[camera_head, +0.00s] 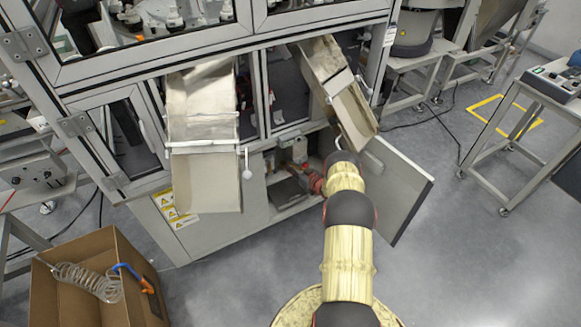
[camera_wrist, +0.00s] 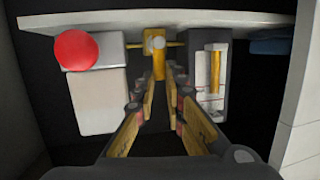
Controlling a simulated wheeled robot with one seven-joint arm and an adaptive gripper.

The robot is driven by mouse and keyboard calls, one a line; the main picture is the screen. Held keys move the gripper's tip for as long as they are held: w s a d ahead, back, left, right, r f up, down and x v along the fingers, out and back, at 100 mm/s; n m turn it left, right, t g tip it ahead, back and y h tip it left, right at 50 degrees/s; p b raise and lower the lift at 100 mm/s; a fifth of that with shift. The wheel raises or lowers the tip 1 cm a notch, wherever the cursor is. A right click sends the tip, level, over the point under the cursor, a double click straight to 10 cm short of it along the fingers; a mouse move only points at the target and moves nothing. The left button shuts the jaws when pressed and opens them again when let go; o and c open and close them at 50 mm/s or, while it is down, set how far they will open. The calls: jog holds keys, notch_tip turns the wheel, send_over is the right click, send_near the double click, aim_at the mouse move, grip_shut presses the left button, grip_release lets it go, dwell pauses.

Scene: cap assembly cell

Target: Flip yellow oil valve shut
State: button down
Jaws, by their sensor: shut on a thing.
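The yellow oil valve (camera_wrist: 158,62) is in the upper middle of the wrist view, with a pale round pivot at its top and a thin yellow bar running sideways there. The fingers of my gripper (camera_wrist: 159,78) reach up to it from below, one on each side, and are shut on its yellow lever. The lever points down from the pivot in this view. In the head view my arm reaches into the open lower cabinet (camera_head: 282,210), and the valve cannot be made out there.
In the wrist view a red round knob (camera_wrist: 75,51) on a grey block is left of the valve, and a unit with a clear gauge window (camera_wrist: 213,80) is right. In the head view the open cabinet door (camera_head: 405,190) stands right of my arm. A cardboard box (camera_head: 70,305) is lower left.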

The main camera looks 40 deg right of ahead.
jog(key=c, duration=2.1)
grip_release()
jog(key=shift+c, duration=0.2)
jog(key=shift+s, duration=0.1)
jog(key=v, duration=1.2)
jog(key=shift+d+f, duration=0.1)
